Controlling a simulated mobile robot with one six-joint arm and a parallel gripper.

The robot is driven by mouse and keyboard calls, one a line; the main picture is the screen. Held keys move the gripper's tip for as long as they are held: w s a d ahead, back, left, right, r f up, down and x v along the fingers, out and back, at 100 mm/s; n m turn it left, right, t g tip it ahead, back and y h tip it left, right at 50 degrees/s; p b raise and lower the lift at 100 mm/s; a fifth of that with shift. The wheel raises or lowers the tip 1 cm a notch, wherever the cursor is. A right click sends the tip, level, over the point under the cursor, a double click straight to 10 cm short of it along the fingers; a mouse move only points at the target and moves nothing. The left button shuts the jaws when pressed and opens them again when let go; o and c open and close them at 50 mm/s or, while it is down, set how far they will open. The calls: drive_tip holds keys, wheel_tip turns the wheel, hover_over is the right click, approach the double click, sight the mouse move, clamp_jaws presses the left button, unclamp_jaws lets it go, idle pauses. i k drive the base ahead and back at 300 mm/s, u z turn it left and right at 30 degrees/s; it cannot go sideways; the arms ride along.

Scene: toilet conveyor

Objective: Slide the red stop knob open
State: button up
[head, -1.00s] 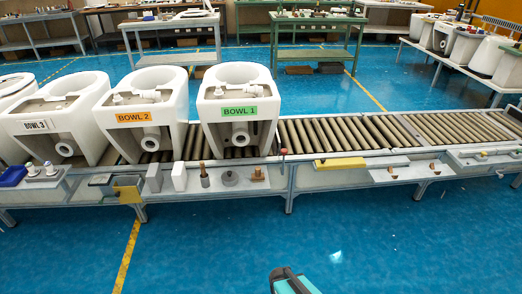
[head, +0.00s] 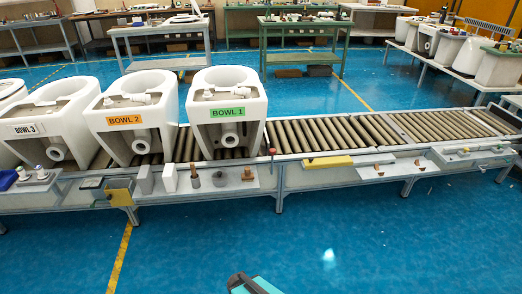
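The red stop knob (head: 272,151) is a small red ball on a short post at the near edge of the roller conveyor (head: 340,132). It stands just right of the white toilet bowl labelled BOWL 1 (head: 201,121), apart from it. The BOWL 2 bowl (head: 103,124) and the BOWL 3 bowl (head: 20,143) stand in a row to its left. A dark and teal part of my arm shows at the bottom edge, far from the knob in the picture. No gripper fingers can be made out.
A green table (head: 303,58) and other benches stand behind.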

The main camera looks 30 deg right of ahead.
sight(272, 151)
drive_tip(key=z, duration=0.05)
drive_tip(key=i, duration=1)
drive_tip(key=u, duration=0.05)
